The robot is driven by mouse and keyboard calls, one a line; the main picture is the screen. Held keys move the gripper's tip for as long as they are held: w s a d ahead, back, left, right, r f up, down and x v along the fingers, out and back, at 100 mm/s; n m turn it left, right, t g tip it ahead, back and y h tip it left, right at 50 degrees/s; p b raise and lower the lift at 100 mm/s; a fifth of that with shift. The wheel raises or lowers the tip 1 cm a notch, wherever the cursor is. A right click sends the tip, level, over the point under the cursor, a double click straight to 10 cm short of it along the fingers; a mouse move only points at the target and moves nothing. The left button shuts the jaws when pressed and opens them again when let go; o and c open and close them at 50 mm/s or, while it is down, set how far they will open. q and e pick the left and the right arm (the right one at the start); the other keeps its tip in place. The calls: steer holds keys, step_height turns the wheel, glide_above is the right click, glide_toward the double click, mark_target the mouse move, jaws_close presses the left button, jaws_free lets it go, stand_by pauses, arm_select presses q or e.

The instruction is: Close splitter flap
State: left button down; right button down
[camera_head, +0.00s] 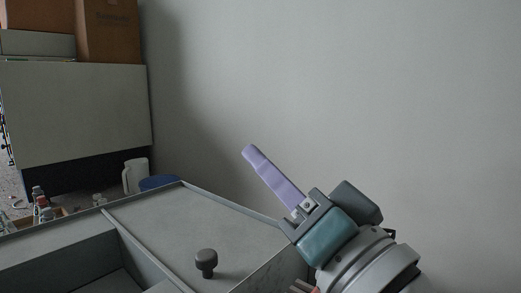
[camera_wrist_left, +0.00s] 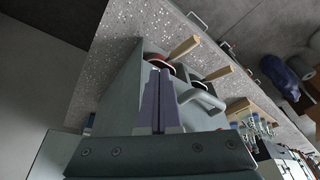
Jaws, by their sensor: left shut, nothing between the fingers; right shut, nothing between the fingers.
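A grey box (camera_head: 113,226) with raised rims fills the lower left of the head view. A flat grey panel (camera_head: 175,225), which may be the splitter flap, lies between its rims, with a dark round knob (camera_head: 206,257) standing near its front. An open compartment lies left of it. My right gripper (camera_head: 250,153) is shut and empty, its purple fingers pointing up and left above the box's right edge, apart from panel and knob. My left gripper (camera_wrist_left: 160,73) shows only in the left wrist view, shut and empty, before a grey surface. Whether it touches anything is unclear.
A white jug (camera_head: 135,176), a blue round thing (camera_head: 159,183) and small bottles (camera_head: 41,200) stand behind the box. In the left wrist view, wooden handles (camera_wrist_left: 185,48) and a grey loop handle (camera_wrist_left: 207,98) lie beyond the fingers. The air right of my right gripper is clear.

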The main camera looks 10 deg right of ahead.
steer(key=shift+s+a+f+n, duration=0.1)
steer(key=shift+s+a+n, duration=0.1)
steer(key=shift+n, duration=0.1)
stand_by(0.5)
step_height(320, 180, up, 20)
steer(key=p, duration=0.6)
steer(key=s+d+f+n+g+h+p, duration=0.2)
steer(key=s+f+g, duration=0.15)
steer(key=f, duration=0.45)
steer(key=s+d+f+n+g+h+p, duration=0.15)
steer(key=f+g, duration=0.25)
steer(key=f, duration=0.4)
steer(key=s+d+f+n+g+h+p, duration=0.1)
steer(key=s+d+f+g, duration=0.25)
steer(key=s, duration=0.25)
steer(key=s+d+f+n+g+h+p, duration=0.1)
steer(key=s+d+f+g+h, duration=0.2)
steer(key=s, duration=0.4)
steer(key=s+d+f+g+p, duration=0.1)
steer(key=s+f+g+p, duration=0.15)
steer(key=s+f, duration=0.3)
step_height(320, 180, up, 38)
steer(key=p, duration=3.6)
steer(key=shift+s+d+p, duration=0.15)
steer(key=shift+p, duration=0.2)
